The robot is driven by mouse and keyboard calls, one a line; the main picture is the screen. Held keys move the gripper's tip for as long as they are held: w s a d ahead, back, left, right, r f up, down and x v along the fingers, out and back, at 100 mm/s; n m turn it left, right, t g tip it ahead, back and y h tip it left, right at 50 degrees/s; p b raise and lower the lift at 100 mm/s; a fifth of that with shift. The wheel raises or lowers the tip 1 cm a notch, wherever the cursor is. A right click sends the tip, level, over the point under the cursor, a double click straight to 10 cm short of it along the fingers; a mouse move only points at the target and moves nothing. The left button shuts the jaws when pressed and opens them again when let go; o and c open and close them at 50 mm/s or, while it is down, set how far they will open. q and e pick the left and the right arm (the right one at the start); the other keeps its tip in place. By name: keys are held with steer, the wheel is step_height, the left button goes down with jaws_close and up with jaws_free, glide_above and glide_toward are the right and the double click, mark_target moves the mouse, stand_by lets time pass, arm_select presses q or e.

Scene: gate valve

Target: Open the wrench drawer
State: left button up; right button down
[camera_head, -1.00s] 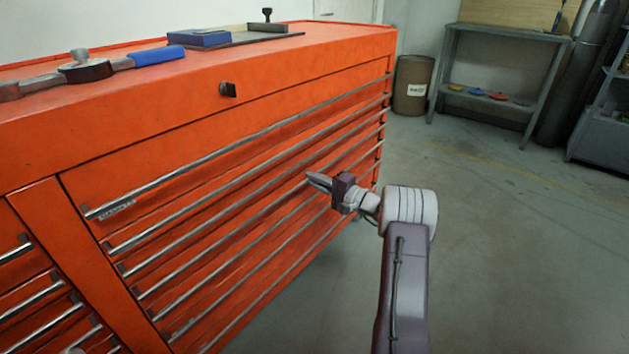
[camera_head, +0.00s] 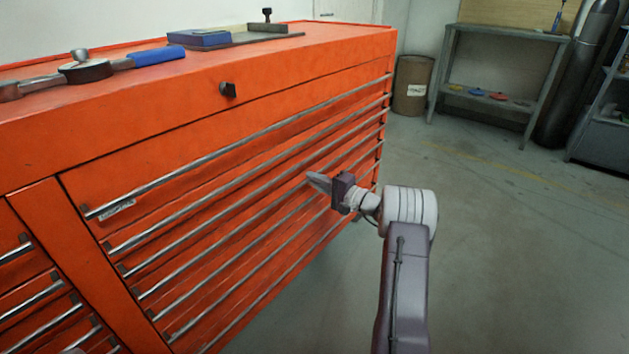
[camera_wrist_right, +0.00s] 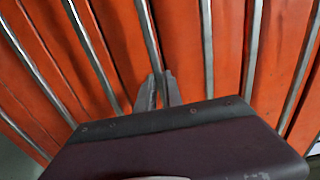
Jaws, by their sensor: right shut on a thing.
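The orange tool chest (camera_head: 55,140) has a wide bank of drawers with long metal bar handles. A small label (camera_head: 117,210) sits below the left end of the top handle, too small to read. All drawers in this bank look closed and flush. My right gripper (camera_head: 316,181) is at the right part of the bank, on one of the middle handles. In the right wrist view, the fingertips (camera_wrist_right: 158,88) are shut on a drawer handle (camera_wrist_right: 148,35), which runs up away from them. The exact contact is partly hidden by the fingers. My left gripper is not clearly in view.
A ratchet-like tool with a blue grip (camera_head: 157,56) and a blue box (camera_head: 199,38) lie on the chest top. A brown barrel (camera_head: 412,85) and a grey bench (camera_head: 490,100) stand behind. The floor on the right is clear.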

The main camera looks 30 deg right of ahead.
steer(key=shift+s, duration=0.1)
steer(key=v, duration=2.9)
steer(key=shift+s+d, duration=0.2)
steer(key=shift+s, duration=0.1)
steer(key=shift+f, duration=0.15)
steer(key=c, duration=1.5)
jaws_free()
